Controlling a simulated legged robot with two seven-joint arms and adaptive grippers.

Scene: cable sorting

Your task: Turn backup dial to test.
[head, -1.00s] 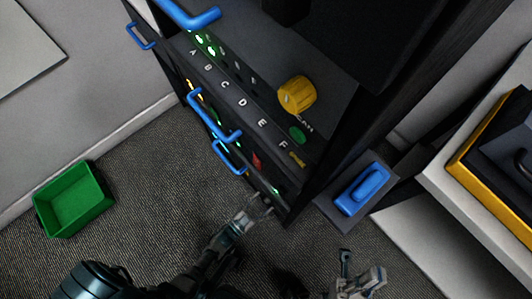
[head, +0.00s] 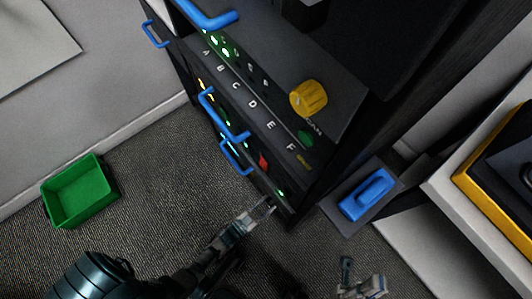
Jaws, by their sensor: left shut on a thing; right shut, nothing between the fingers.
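A yellow ribbed dial (head: 308,98) stands on the dark sloping panel of the rack, with small lettering by it only partly readable. I cannot read the dial's setting. My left gripper (head: 262,208) is low in front of the rack's lower right corner, below and left of the dial and apart from it. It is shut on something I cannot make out. My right gripper (head: 361,282) is at the bottom edge of the view, shut and empty, well below the dial and the blue handle.
The rack (head: 345,135) has blue handles (head: 222,118), lit green lights and slots lettered A to F. A blue handle on a plate (head: 368,194) sits right of the rack. A green bin (head: 80,190) is on the open carpet at left.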

